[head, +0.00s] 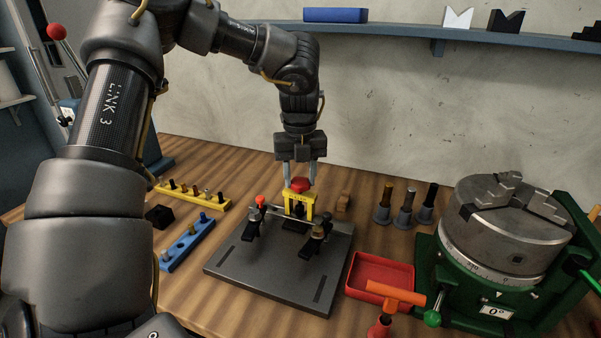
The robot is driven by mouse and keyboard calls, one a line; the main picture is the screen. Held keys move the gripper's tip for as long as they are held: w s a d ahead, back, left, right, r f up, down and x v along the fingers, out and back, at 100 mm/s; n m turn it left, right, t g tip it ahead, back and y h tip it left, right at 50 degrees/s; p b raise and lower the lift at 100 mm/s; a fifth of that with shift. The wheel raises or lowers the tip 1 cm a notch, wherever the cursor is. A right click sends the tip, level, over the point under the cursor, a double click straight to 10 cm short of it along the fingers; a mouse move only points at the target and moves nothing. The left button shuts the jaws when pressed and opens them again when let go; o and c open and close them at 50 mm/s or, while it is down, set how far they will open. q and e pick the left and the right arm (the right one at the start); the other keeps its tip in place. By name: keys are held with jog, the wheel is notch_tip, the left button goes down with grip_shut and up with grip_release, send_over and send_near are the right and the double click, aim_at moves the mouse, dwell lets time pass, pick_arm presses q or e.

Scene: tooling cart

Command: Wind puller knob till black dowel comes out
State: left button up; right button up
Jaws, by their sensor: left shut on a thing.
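A yellow puller (297,203) stands on a dark grey plate (262,281) on the wooden bench. Its red knob (301,184) is on top. My left gripper (301,182) comes down from above and is shut on the red knob, with a finger on each side of it. A dark piece shows within the puller's frame; I cannot tell whether it is the black dowel. Clamps with black arms (313,241) sit on the plate around the puller. My right gripper is not in view.
A red tray (382,268) with an orange-handled tool (394,292) by it lies right of the plate, before a green-based chuck (505,230). Yellow (192,196) and blue (187,244) pin racks stand left. Several pins in grey holders (404,214) stand behind the tray.

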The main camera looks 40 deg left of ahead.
aim_at(300, 181)
pick_arm(q)
jog(key=shift+m, duration=0.6)
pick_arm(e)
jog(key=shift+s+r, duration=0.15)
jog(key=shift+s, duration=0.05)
pick_arm(q)
jog(key=shift+m, duration=0.3)
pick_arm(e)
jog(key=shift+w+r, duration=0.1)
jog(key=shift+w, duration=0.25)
pick_arm(q)
jog(key=o, duration=1)
notch_tip(300, 181, up, 11)
jog(key=shift+f+p, duration=0.1)
jog(key=shift+p, duration=1)
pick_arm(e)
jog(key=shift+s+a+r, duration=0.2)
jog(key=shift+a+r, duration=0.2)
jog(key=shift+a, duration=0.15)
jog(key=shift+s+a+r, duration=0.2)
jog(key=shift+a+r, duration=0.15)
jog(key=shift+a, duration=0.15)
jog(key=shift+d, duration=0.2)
